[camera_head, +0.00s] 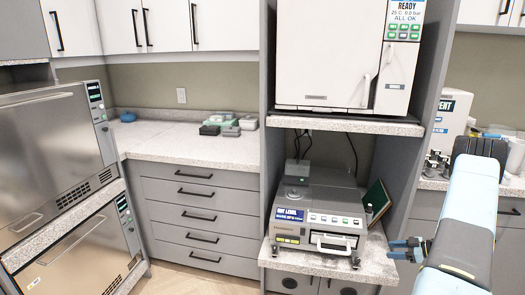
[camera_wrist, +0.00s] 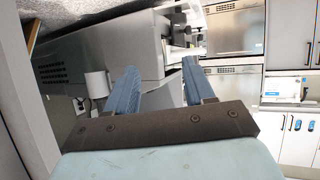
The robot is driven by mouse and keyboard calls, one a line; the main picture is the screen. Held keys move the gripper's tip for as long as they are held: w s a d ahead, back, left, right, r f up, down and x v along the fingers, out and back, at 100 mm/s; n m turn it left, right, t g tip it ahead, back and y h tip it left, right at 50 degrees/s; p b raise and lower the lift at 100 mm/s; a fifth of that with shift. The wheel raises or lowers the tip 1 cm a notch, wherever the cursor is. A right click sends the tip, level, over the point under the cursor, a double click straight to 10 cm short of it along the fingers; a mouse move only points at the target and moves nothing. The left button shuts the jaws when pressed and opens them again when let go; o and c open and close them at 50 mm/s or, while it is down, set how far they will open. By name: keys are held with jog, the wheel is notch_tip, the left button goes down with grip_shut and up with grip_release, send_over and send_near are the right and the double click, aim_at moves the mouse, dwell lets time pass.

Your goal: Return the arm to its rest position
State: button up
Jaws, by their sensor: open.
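My gripper (camera_head: 405,250) shows at the lower right of the head view, beside the front right of the lower shelf. My light-blue and black arm comes down from the right edge. In the wrist view my gripper (camera_wrist: 162,92) has its two blue fingers apart, with nothing between them. The fingers point toward the grey side of a device (camera_wrist: 85,75). I cannot tell how far off that device is.
A white autoclave (camera_head: 340,55) stands above. Steel autoclaves (camera_head: 50,135) are at left. The counter (camera_head: 170,140) is mostly clear.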

jog(key=w+a+r+m+t+h, duration=0.15)
jog(key=w+r+h, duration=0.35)
jog(key=r, duration=0.7)
jog(key=w+r+m+t+h, duration=0.1)
jog(key=w+r+t+h, duration=0.15)
jog(key=w+r, duration=0.65)
jog(key=s+a+r+m+h, duration=0.2)
jog(key=s+a+r+h, duration=0.1)
jog(key=r, duration=0.7)
jog(key=s+a+r+m+h, duration=0.2)
jog(key=a+r+h, duration=0.15)
jog(key=r, duration=0.75)
jog(key=s+a+r+m+g, duration=0.1)
jog(key=s+a+r+m, duration=0.1)
jog(key=s+a+r, duration=0.5)
jog(key=s+a+r+m+g, duration=0.2)
jog(key=s+a, duration=0.3)
jog(key=s, duration=0.4)
jog(key=s+a+g+y, duration=0.1)
jog(key=s+a, duration=0.3)
jog(key=s, duration=0.4)
jog(key=s+a+f+g+y, duration=0.1)
jog(key=s+a, duration=0.4)
jog(key=s, duration=0.3)
jog(key=s+a+f+m+g+y, duration=0.1)
jog(key=s+a, duration=0.4)
jog(key=s, duration=0.2)
jog(key=shift+s+a+y, duration=0.15)
jog(key=shift+s+y, duration=0.15)
jog(key=shift+s, duration=0.1)
